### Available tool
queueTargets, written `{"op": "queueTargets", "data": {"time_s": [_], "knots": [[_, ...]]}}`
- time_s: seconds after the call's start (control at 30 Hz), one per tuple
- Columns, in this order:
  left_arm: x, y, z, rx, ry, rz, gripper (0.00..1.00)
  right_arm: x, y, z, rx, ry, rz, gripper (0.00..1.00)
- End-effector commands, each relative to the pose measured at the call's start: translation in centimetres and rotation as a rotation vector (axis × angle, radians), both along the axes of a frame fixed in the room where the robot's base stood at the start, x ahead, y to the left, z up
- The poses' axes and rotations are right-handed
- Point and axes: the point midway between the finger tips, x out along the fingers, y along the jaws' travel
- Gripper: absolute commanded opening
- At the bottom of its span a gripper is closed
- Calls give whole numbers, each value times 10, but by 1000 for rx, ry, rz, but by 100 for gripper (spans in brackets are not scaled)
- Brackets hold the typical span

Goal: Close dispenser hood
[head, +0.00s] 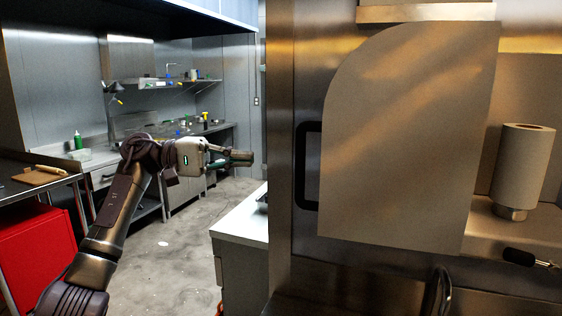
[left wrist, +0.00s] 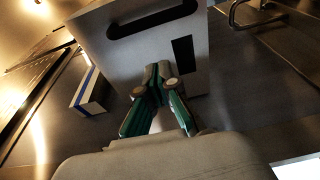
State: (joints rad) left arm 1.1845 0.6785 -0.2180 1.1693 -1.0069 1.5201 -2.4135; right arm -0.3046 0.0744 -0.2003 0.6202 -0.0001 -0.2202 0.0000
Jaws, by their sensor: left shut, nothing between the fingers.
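My left gripper (head: 243,158) is stretched out at left centre in the head view, with its fingers together and empty. In the left wrist view its green-sided fingers (left wrist: 156,92) meet in front of a grey box (left wrist: 150,42) with a long dark slot and a dark rectangle. Whether they touch the box cannot be told. A large grey panel with a rounded upper corner (head: 410,130) fills the right of the head view, well right of the gripper. I cannot tell which part, if any, is the dispenser hood. My right gripper is in neither view.
A paper roll (head: 522,165) stands on a holder at right. A white-topped counter (head: 240,222) is below the gripper. A red cabinet (head: 40,250) and a steel bench stand at left. A blue-and-white box (left wrist: 90,90) and a bent bar handle (left wrist: 237,14) flank the grey box.

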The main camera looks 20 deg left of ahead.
Motion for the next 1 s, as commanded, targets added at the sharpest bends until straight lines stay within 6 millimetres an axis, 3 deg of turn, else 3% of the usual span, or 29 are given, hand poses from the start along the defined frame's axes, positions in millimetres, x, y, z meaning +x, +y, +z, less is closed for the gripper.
{"op": "queueTargets", "data": {"time_s": [0.23, 0.4, 0.6, 1.0], "knots": [[10, -54, 3, -3, 3, -5, 0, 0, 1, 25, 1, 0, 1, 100], [-4, -72, 1, -1, 3, -2, 0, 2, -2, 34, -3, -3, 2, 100], [-11, -83, 0, -3, 3, -1, 0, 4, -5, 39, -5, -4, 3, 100], [-12, -85, -1, -4, 2, 0, 0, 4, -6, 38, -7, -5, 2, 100]]}}
